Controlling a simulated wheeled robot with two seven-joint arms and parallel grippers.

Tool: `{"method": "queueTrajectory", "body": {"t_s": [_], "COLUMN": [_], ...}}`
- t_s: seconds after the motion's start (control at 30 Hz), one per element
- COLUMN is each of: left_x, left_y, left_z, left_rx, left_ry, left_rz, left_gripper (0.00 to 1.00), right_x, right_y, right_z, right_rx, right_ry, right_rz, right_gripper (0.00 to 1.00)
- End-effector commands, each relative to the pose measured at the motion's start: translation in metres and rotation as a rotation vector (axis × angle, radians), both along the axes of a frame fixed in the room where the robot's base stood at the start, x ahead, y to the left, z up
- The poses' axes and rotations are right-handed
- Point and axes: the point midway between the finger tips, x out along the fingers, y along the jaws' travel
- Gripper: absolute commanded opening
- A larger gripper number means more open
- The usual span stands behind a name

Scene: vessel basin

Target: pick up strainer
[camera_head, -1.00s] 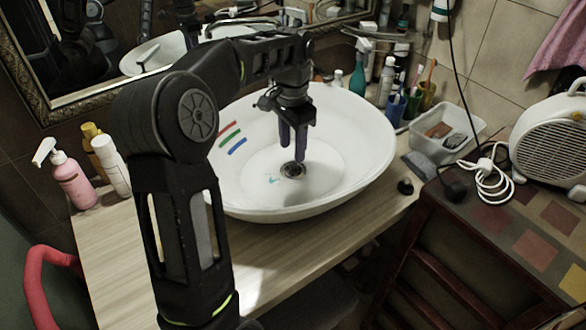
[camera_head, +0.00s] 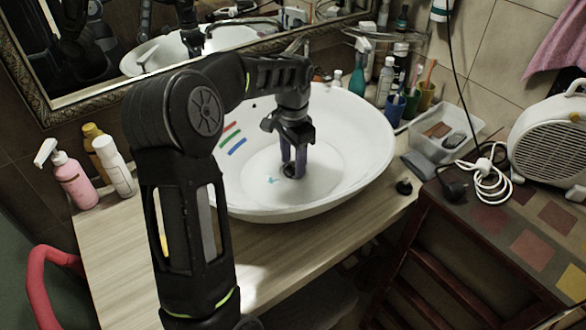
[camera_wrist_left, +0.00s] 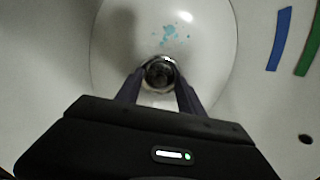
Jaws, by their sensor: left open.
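The strainer (camera_wrist_left: 160,72) is a small round metal piece at the bottom of the white basin (camera_head: 345,150). In the left wrist view it lies between and just beyond my left fingertips. In the head view the left gripper (camera_head: 294,172) points down into the basin over the strainer and hides most of it. The left gripper also shows in the left wrist view (camera_wrist_left: 158,88), its two fingers apart on either side of the strainer. I cannot tell whether the fingers touch it. My right gripper is not in view.
Blue and green marks show on the basin wall. Bottles (camera_head: 72,180) stand on the wooden counter at left. Cups with toothbrushes (camera_head: 395,108) and a clear plastic box (camera_head: 445,130) stand at right. A mirror (camera_head: 90,70) is behind.

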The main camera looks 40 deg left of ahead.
Motion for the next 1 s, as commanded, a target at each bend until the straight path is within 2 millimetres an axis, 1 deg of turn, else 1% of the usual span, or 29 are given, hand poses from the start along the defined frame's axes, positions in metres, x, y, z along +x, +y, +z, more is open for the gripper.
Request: {"method": "queueTrajectory", "body": {"t_s": [0.17, 0.7, 1.0], "left_x": [0.0, 0.0, 0.0], "left_y": [0.0, 0.0, 0.0], "left_z": [0.0003, 0.0002, 0.0003], "left_rx": [0.0, 0.0, 0.0], "left_ry": [0.0, 0.0, 0.0], "left_rz": [0.0, 0.0, 0.0], "left_gripper": [0.45, 0.01, 0.0], "right_x": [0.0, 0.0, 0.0], "right_y": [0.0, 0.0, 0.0], "right_z": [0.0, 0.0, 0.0], "right_rx": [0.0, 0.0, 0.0], "right_ry": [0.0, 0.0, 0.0], "right_rz": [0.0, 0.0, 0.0], "right_gripper": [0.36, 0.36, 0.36]}}
